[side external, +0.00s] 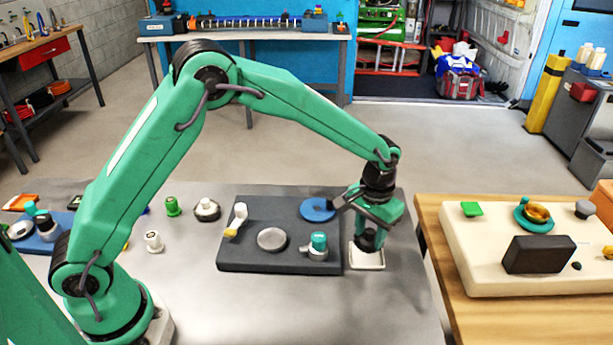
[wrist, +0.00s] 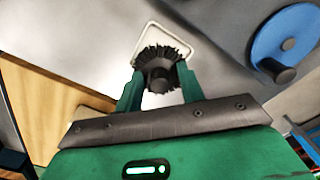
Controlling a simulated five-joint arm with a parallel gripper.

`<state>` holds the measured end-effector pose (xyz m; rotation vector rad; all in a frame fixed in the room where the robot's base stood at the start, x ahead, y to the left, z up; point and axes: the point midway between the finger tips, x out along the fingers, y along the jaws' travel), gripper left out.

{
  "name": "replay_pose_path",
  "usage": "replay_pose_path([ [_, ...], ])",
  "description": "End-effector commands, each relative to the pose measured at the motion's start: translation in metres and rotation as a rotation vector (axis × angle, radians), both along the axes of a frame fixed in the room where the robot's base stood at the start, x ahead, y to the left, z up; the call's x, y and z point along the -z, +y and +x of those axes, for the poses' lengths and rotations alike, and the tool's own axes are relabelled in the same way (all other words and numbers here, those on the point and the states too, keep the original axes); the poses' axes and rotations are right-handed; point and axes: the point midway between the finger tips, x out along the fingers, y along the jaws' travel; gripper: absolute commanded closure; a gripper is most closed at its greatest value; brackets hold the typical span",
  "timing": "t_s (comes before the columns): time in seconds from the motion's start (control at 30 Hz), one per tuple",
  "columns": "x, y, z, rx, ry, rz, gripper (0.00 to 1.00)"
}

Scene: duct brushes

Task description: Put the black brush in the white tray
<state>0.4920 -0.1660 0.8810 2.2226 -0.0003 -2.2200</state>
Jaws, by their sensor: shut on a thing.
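My gripper (wrist: 158,90) is shut on the black brush (wrist: 161,62), a dark round brush with bristles, in the wrist view. In the side external view the black brush (side external: 367,240) hangs below my gripper (side external: 370,222), directly over the white tray (side external: 368,264). The white tray is a small, shallow square with a pale rim; it also shows in the wrist view (wrist: 182,33), behind the brush. I cannot tell whether the brush touches the tray floor.
A dark grey board (side external: 260,215) left of the tray carries a blue disc (side external: 317,209), a silver disc (side external: 272,239) and a teal-topped part (side external: 318,247). A wooden table (side external: 440,270) with a cream block stands to the right. The metal tabletop in front is clear.

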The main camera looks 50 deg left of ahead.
Motion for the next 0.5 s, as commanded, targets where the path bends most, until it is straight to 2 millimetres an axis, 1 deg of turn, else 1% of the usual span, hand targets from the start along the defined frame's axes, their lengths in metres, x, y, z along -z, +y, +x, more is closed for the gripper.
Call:
replay_pose_path([
  [0.1, 0.014, 0.0, -0.001, 0.0, 0.003, 0.001, 0.85],
  [0.23, 0.028, 0.0, -0.001, 0.0, 0.003, 0.001, 0.85],
  [0.33, 0.033, 0.0, -0.001, 0.0, 0.001, 0.0, 0.85],
  [0.5, 0.033, 0.0, -0.001, 0.0, 0.001, 0.0, 0.85],
])
